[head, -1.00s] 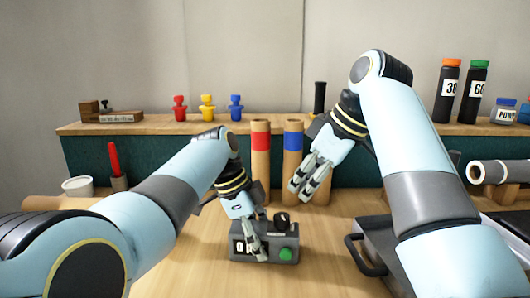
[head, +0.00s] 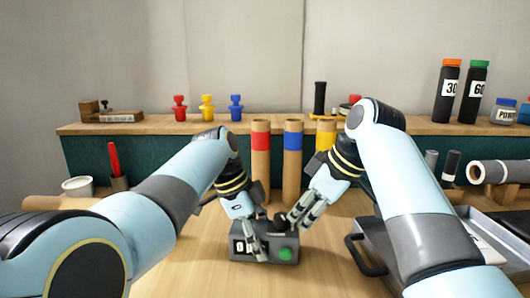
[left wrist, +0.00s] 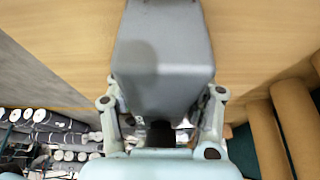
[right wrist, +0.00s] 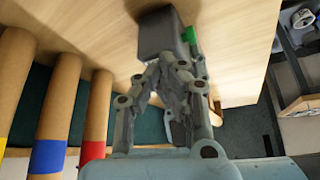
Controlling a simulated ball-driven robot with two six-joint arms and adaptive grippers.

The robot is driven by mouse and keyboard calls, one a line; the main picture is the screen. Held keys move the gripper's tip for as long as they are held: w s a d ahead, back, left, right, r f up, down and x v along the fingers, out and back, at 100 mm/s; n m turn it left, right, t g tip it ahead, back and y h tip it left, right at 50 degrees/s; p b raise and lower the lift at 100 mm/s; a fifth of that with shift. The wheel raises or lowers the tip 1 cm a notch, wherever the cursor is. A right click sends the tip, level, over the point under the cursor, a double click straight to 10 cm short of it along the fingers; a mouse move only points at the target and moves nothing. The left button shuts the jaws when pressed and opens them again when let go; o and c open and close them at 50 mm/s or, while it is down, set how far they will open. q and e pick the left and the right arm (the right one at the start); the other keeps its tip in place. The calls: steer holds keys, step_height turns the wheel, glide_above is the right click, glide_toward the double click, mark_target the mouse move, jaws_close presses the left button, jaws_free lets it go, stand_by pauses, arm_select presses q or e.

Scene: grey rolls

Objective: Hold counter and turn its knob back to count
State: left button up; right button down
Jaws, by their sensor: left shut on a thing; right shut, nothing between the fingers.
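The counter (head: 270,240) is a grey box on the table, with a white digit window on its front left and a green button (head: 286,254) at its front right. Its dark knob (head: 280,219) sits on top, partly hidden by my right gripper. My left gripper (head: 258,250) is shut on the counter, one finger across the front beside the digits; the grey body (left wrist: 165,75) fills its jaws in the left wrist view. My right gripper (head: 292,222) is shut and empty, its tips close by the knob; I cannot tell whether they touch. The counter (right wrist: 158,33) also shows beyond its fingers in the right wrist view.
Upright cardboard rolls with red (head: 260,142), blue (head: 293,142) and yellow (head: 326,142) bands stand behind the counter. A grey tray with a black handle (head: 360,255) lies to the right. The table in front of the counter is clear.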

steer(key=shift+w+a, duration=0.15)
steer(key=shift+a, duration=0.35)
stand_by(0.4)
steer(key=shift+s+a, duration=0.25)
steer(key=shift+s, duration=0.1)
steer(key=shift+s+a+f, duration=0.15)
steer(key=shift+s, duration=0.1)
stand_by(0.5)
steer(key=shift+s+d, duration=0.1)
steer(key=shift+d, duration=0.3)
step_height(320, 180, up, 6)
steer(key=shift+r, duration=0.2)
